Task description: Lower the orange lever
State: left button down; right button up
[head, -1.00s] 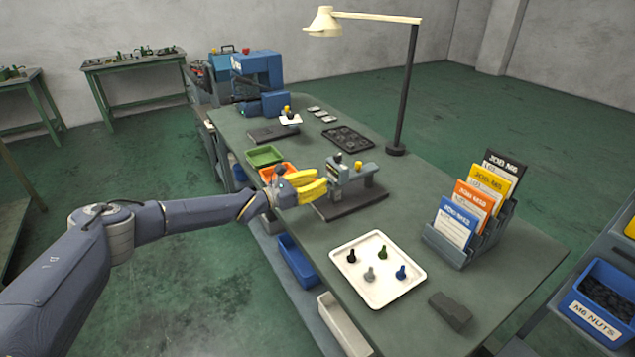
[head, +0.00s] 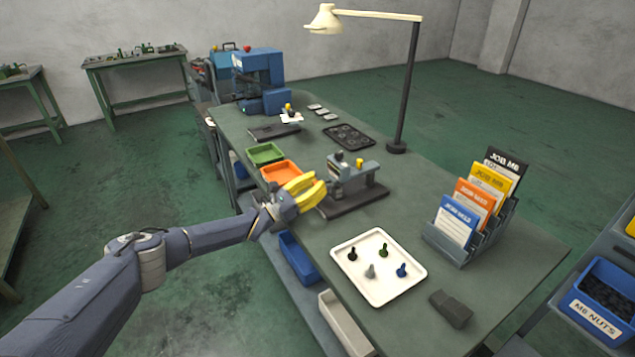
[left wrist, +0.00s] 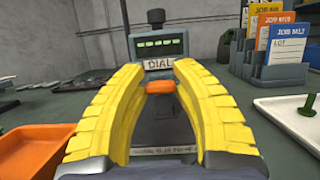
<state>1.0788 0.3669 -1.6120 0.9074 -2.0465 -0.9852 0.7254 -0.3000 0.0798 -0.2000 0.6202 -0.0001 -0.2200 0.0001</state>
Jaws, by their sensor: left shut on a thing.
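The orange lever (left wrist: 160,87) shows in the left wrist view as a small orange bar below the DIAL label, between my two yellow fingers. It belongs to the grey bench device (head: 350,172), which has a dark base, a small green-lit display and a black knob on top. My left gripper (head: 316,183) is at the device's left side and shut on the lever. In the left wrist view its fingers (left wrist: 158,75) curve in on both sides of the lever. In the head view the fingers hide the lever. My right gripper is not in view.
An orange bin (head: 281,173) and a green bin (head: 265,153) sit left of the device. A white tray (head: 350,270) with several coloured pegs lies in front. A card rack (head: 450,250) stands right, and a lamp (head: 405,90) rises behind. Bare bench separates tray and device.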

pick_arm(q)
jog(key=shift+h, duration=0.4)
jog(key=c, duration=1)
grip_release()
jog(key=shift+f, duration=0.1)
jog(key=shift+c, duration=0.2)
jog(key=v, duration=1.2)
jog(key=shift+s, duration=0.1)
jog(key=shift+t, duration=0.3)
